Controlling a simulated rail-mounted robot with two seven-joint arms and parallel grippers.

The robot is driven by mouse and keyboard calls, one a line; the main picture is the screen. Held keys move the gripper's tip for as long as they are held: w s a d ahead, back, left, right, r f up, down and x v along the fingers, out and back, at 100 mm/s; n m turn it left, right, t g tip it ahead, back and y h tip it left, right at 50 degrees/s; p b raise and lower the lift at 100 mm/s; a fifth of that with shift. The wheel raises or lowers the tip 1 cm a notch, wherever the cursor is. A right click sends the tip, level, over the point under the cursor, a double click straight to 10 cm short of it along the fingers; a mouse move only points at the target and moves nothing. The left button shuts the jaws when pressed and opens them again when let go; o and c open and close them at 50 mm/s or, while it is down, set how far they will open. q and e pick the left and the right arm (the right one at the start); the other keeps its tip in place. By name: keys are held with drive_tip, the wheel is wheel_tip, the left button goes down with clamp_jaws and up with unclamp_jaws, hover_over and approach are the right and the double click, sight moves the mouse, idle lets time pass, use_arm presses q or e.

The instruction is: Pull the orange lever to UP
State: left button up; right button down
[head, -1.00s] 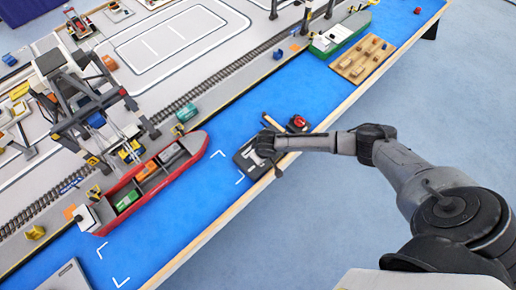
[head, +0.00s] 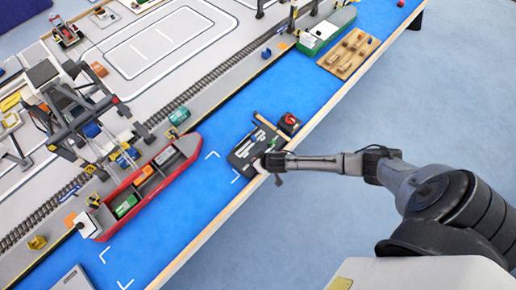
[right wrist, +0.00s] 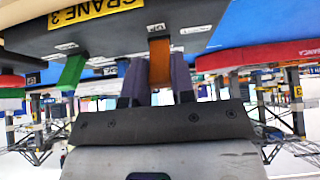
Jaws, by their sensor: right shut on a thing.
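The orange lever (right wrist: 160,62) shows in the right wrist view, sticking out of the dark control box (right wrist: 120,30) that carries a yellow "CRANE 3" label (right wrist: 97,9). My right gripper (right wrist: 155,82) is shut on the orange lever, with one purple-grey finger on each side. A green lever (right wrist: 72,73) stands to the left, outside the fingers. Small white labels sit beside the levers; their text is hard to read. My left gripper is not in view.
A small black box with a red button (head: 289,121) and a thin tan rod (head: 268,124) lie beside the control box. A red ship (head: 150,180) and a gantry crane (head: 75,105) stand to the left. A wooden pallet (head: 350,52) lies farther up the blue strip.

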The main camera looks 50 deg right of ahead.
drive_tip(key=c, duration=1)
unclamp_jaws()
drive_tip(key=shift+o, duration=0.2)
drive_tip(key=shift+r, duration=0.1)
drive_tip(key=shift+s+r, duration=0.2)
drive_tip(key=shift+s, duration=0.05)
drive_tip(key=p+v, duration=0.1)
drive_tip(key=v, duration=1.2)
